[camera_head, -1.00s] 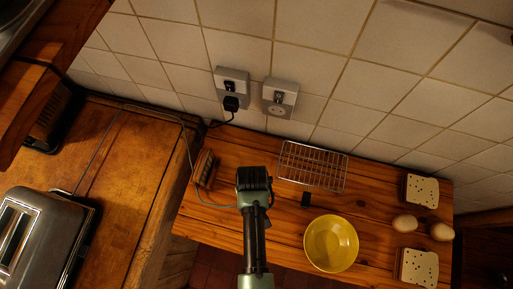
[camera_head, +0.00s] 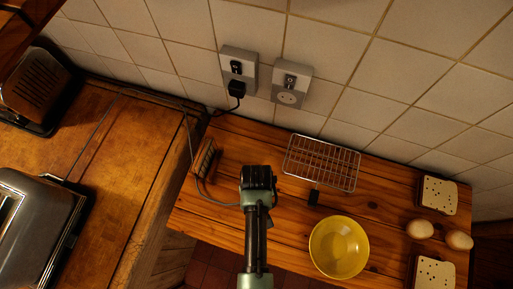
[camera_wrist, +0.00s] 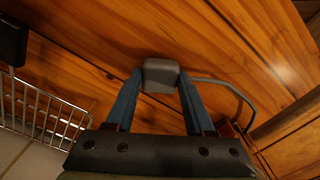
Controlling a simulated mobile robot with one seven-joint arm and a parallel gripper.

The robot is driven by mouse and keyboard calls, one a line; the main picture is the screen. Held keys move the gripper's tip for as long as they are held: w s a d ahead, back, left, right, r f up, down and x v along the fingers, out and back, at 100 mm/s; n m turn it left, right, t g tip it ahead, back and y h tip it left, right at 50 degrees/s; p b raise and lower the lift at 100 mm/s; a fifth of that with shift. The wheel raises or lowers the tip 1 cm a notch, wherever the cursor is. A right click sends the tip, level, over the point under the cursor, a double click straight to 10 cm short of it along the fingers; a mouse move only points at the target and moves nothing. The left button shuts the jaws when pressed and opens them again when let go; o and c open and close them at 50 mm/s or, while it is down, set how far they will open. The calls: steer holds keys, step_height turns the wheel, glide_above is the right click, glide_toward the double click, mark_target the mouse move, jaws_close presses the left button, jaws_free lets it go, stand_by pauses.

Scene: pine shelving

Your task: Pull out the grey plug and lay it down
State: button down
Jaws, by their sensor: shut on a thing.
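The grey plug (camera_wrist: 162,72) is between the blue fingers of my gripper (camera_wrist: 160,92) in the wrist view. My gripper is shut on it, above the pine shelf (camera_wrist: 215,50). A grey cable (camera_wrist: 228,88) runs from the plug to the right. Whether the plug touches the wood I cannot tell. In the head view my gripper (camera_head: 258,180) is over the shelf's left part and hides the plug. The right wall socket (camera_head: 289,95) is empty. A black plug (camera_head: 237,91) sits in the left socket (camera_head: 238,64).
A yellow bowl (camera_head: 339,247), eggs (camera_head: 419,229) and speckled slices (camera_head: 437,195) are further right. A wooden holder (camera_head: 205,158) stands left. A toaster (camera_head: 35,235) is on the left counter (camera_head: 110,165).

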steer(key=shift+c, duration=0.9)
jaws_free()
